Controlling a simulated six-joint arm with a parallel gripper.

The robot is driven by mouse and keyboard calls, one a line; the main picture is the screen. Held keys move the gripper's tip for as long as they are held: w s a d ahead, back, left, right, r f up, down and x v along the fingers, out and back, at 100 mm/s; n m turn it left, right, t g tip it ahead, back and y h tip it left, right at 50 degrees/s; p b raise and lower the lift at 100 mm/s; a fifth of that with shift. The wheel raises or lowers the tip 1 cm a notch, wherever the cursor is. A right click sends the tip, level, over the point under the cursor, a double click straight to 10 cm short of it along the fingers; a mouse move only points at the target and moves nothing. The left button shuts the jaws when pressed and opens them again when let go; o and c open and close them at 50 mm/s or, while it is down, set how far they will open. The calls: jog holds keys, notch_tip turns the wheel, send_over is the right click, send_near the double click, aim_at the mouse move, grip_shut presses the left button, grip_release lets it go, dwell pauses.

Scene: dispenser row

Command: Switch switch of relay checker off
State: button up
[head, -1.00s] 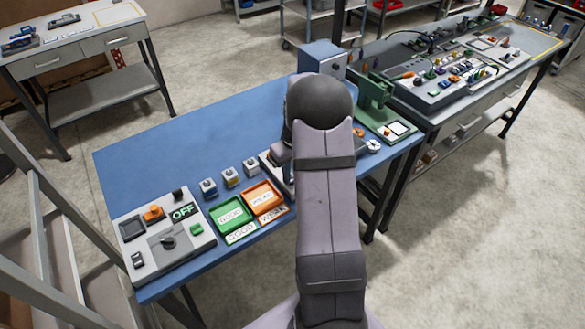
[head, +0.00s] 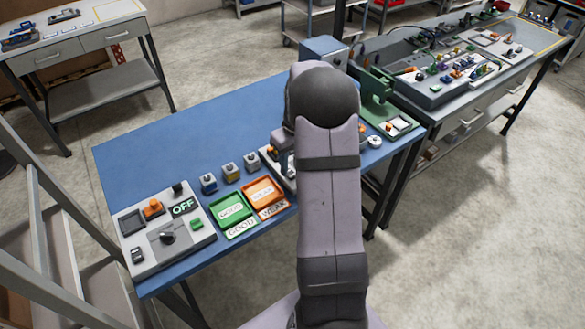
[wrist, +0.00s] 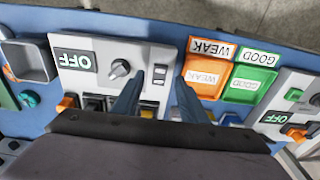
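Two grey panels each have a lit OFF display. No panel name is readable, so I cannot tell which is the relay checker. One panel (wrist: 100,70) lies below my gripper in the wrist view, with an OFF display (wrist: 75,60), a dark knob (wrist: 119,69) and a small rocker switch (wrist: 159,75). My arm hides most of it in the head view. The other panel (head: 195,240) is at the left table end, with a knob (head: 168,237) and a rocker switch (head: 137,254). My gripper (wrist: 158,86) is open and empty, its fingers on either side of the first panel's rocker switch in the picture; contact cannot be told.
A green GOOD tray (head: 248,221) and an orange WEAK tray (head: 278,200) lie between the panels. Several small blocks, one a yellow-marked block (head: 229,172), stand behind them. A green press-like device (head: 378,92) stands at the right. The back left tabletop (head: 150,150) is clear.

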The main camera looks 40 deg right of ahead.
jog(key=shift+s+r+b, duration=0.15)
jog(key=shift+r+b, duration=0.15)
jog(key=shift+r, duration=0.9)
jog(key=shift+s+r+b, duration=0.1)
jog(key=shift+r+b, duration=0.2)
jog(key=shift+r, duration=0.9)
jog(key=s+f+m, duration=0.1)
jog(key=s+a+f+m, duration=0.1)
jog(key=s+f+m, duration=0.1)
jog(key=s+a+f+m+g, duration=0.1)
jog(key=s+f, duration=0.1)
jog(key=shift+a+f+m, duration=0.1)
jog(key=shift+f+m, duration=0.15)
jog(key=shift+m, duration=0.05)
jog(key=s+a+n+g, duration=0.2)
jog(key=s+a, duration=1.4)
jog(key=a+n, duration=0.1)
jog(key=w+a+r+t, duration=0.1)
jog(key=a, duration=0.1)
jog(key=a+r+n, duration=0.1)
jog(key=shift+w+a+r+n+t, duration=0.15)
jog(key=shift+w+r+n+t, duration=0.15)
jog(key=shift+w+t, duration=0.1)
